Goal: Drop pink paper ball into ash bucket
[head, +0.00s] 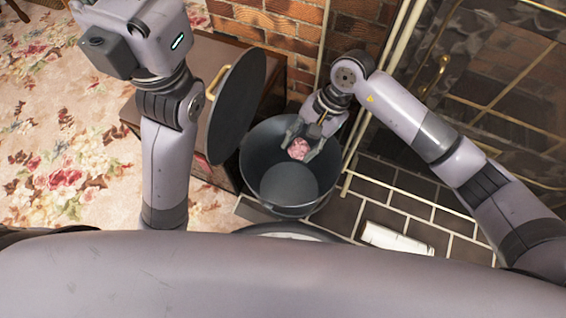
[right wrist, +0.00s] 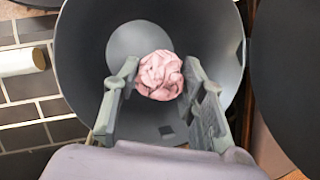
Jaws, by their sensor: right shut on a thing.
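The pink crumpled paper ball (head: 298,149) is between the fingers of my right gripper (head: 303,145), over the ash bucket's opening. In the right wrist view the ball (right wrist: 160,75) sits between both fingers, with the bucket's grey inside (right wrist: 85,40) behind it. The dark, round ash bucket (head: 262,172) stands upright and open, and its visible floor looks empty. I cannot tell exactly how far the ball is above the bucket's floor. My left arm shows in the head view, but its gripper does not.
A dark round lid (head: 237,108) with a gold handle stands tilted left of the bucket, by a brown box (head: 212,50). A white cylinder (head: 396,240) lies on the dark tiles (head: 370,190). The glass fireplace doors (head: 500,85) are at the right.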

